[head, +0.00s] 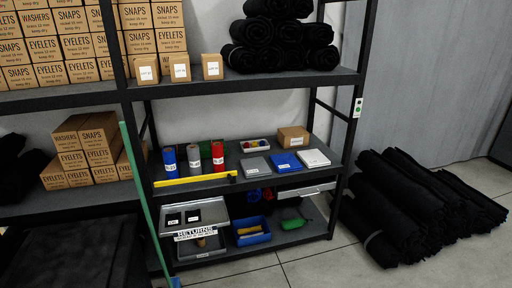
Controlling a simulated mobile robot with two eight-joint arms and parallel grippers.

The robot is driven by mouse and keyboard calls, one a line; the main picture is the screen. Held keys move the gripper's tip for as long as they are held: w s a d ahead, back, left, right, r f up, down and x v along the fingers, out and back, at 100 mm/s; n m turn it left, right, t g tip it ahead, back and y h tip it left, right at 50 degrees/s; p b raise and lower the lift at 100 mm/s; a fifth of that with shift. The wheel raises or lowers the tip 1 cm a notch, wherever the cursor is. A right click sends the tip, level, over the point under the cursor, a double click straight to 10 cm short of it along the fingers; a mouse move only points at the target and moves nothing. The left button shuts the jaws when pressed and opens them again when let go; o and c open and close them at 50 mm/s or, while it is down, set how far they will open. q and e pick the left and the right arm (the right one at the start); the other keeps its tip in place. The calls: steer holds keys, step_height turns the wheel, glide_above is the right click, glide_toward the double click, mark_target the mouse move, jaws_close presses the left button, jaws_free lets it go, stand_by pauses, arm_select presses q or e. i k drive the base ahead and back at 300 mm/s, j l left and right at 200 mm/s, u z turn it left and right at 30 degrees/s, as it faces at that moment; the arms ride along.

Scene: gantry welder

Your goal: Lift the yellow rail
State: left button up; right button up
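The yellow rail (190,180) is a long, thin bar along the front edge of the middle shelf (260,181) in the head view. It lies nearly level, with its left end near the shelf's left post. A small dark piece shows at its right end. Neither of my grippers is in view, and nothing is seen touching the rail from the front.
Blue (170,160), white (194,157) and red (218,156) cylinders stand behind the rail. Flat boxes (286,162) lie to the right. A green strip (142,195) slants down just left of the rail. Black rolls (385,215) lie on the floor at right.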

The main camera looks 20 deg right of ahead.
mark_target(229, 174)
steer(key=i, duration=0.95)
steer(key=i+j, duration=0.15)
steer(key=i, duration=0.8)
steer(key=l+z, duration=0.05)
